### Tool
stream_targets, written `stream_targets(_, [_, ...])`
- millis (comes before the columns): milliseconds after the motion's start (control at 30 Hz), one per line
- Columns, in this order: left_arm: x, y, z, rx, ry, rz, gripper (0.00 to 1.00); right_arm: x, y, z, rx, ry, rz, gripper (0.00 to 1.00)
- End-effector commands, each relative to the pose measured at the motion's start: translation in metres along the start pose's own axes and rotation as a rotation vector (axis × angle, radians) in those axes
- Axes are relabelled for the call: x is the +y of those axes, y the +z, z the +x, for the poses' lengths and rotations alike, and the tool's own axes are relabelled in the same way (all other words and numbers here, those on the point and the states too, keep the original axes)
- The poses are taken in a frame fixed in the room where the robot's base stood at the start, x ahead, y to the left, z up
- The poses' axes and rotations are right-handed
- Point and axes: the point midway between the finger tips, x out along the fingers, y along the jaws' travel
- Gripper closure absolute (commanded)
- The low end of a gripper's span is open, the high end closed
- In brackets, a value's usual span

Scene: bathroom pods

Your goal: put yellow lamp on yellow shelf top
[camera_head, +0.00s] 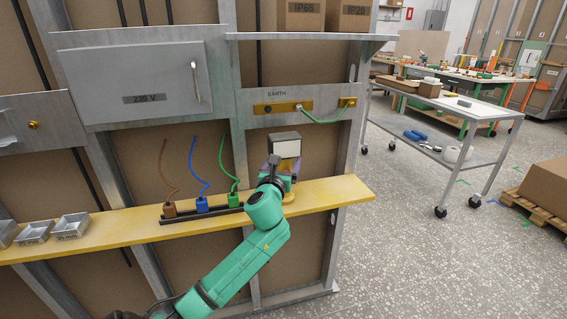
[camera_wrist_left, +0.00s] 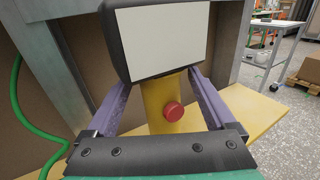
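The yellow lamp (camera_head: 287,148) has a dark head with a white panel. It stands upright, its yellow base low at the yellow shelf top (camera_head: 335,191), near the right end. In the left wrist view the lamp (camera_wrist_left: 165,35) shows its yellow post with a red button. My left gripper (camera_head: 280,168) is at the lamp; in the wrist view its purple fingers (camera_wrist_left: 162,82) lie on either side of the post. The lamp's head hides the fingertips, so I cannot tell whether they press on it. My right gripper is not in view.
A black strip (camera_head: 200,214) with brown, blue and green wired plugs lies on the shelf left of the lamp. Small metal bins (camera_head: 70,227) stand farther left. A grey cabinet (camera_head: 135,82) and an earth panel with a green cable (camera_head: 325,119) are above. A wheeled cart (camera_head: 450,110) is at right.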

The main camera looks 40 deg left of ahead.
Motion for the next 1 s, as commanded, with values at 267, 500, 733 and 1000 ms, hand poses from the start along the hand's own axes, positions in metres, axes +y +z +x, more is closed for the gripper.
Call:
stream_targets(267, [0.000, 0.002, -0.012, 0.001, -0.002, 0.002, 0.11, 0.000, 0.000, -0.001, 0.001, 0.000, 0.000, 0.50])
stream_targets(500, [0.000, 0.002, -0.064, 0.001, -0.002, 0.002, 0.11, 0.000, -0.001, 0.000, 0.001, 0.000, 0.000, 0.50])
stream_targets(733, [0.000, 0.001, -0.111, 0.001, -0.001, 0.000, 0.11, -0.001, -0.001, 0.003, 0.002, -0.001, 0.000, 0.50])
stream_targets(1000, [0.000, 0.003, -0.120, -0.001, 0.001, -0.001, 0.11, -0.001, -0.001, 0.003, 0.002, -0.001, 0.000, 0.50])
